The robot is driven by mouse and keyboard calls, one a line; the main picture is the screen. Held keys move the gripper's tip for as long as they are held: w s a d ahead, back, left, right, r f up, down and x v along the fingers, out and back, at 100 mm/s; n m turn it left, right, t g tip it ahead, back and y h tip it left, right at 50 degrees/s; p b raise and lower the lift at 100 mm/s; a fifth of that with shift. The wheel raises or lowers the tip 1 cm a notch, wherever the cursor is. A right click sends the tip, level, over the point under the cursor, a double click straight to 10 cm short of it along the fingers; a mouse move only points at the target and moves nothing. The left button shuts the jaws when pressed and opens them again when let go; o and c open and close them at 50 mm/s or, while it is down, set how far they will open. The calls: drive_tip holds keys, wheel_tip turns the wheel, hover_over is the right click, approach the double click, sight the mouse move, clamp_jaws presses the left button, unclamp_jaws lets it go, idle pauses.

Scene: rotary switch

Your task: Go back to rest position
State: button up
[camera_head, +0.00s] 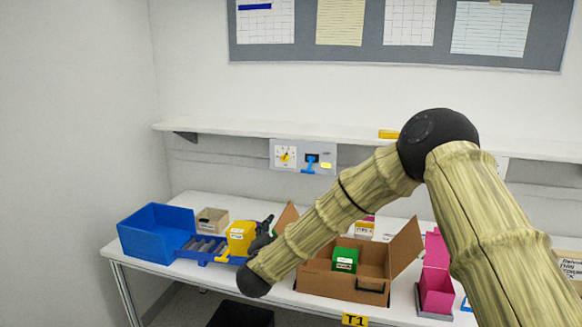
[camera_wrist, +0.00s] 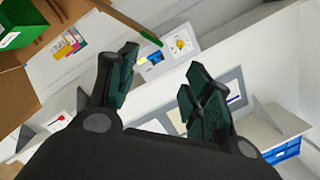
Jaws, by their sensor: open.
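My gripper (camera_head: 262,238) is at the lower end of my arm, over the table between the yellow box and the open cardboard box, partly hidden by my wrist. In the wrist view my gripper (camera_wrist: 161,86) has its two fingers spread apart with nothing between them. The rotary switch (camera_head: 285,156) is a yellow knob on a pale panel on the wall under the shelf, apart from my gripper. The rotary switch also shows in the wrist view (camera_wrist: 181,43), beyond the fingers. A blue lever (camera_head: 311,164) sits beside it on the panel.
The table (camera_head: 190,276) holds a blue bin (camera_head: 152,232), a yellow box (camera_head: 241,236), an open cardboard box (camera_head: 318,281) with a green box (camera_head: 345,260), and a pink holder (camera_head: 436,290). A shelf (camera_head: 240,128) runs along the wall above.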

drive_tip(key=s+d+f+n+g+y, duration=0.1)
drive_tip(key=s+d+f+n+g, duration=0.2)
drive_tip(key=s+f, duration=0.65)
drive_tip(key=s+d+f+n+g+y, duration=0.15)
drive_tip(key=s+d+f, duration=0.4)
drive_tip(key=f, duration=0.65)
drive_tip(key=s+d+f+n+g+y, duration=0.1)
drive_tip(key=s+d+f+n+g, duration=0.25)
drive_tip(key=s+f, duration=0.6)
drive_tip(key=s+d+f+g, duration=0.3)
drive_tip(key=s+d, duration=0.2)
drive_tip(key=s, duration=0.6)
drive_tip(key=s+d+f+n+g, duration=0.1)
drive_tip(key=s+d+f+g, duration=0.2)
drive_tip(key=s, duration=0.8)
drive_tip(key=s+d+f+n+g+h, duration=0.1)
drive_tip(key=s+d+f+g, duration=0.2)
drive_tip(key=s+d, duration=0.4)
drive_tip(key=s+f, duration=0.1)
drive_tip(key=s, duration=0.2)
drive_tip(key=shift+s+d+f, duration=0.15)
drive_tip(key=shift+s+d, duration=0.25)
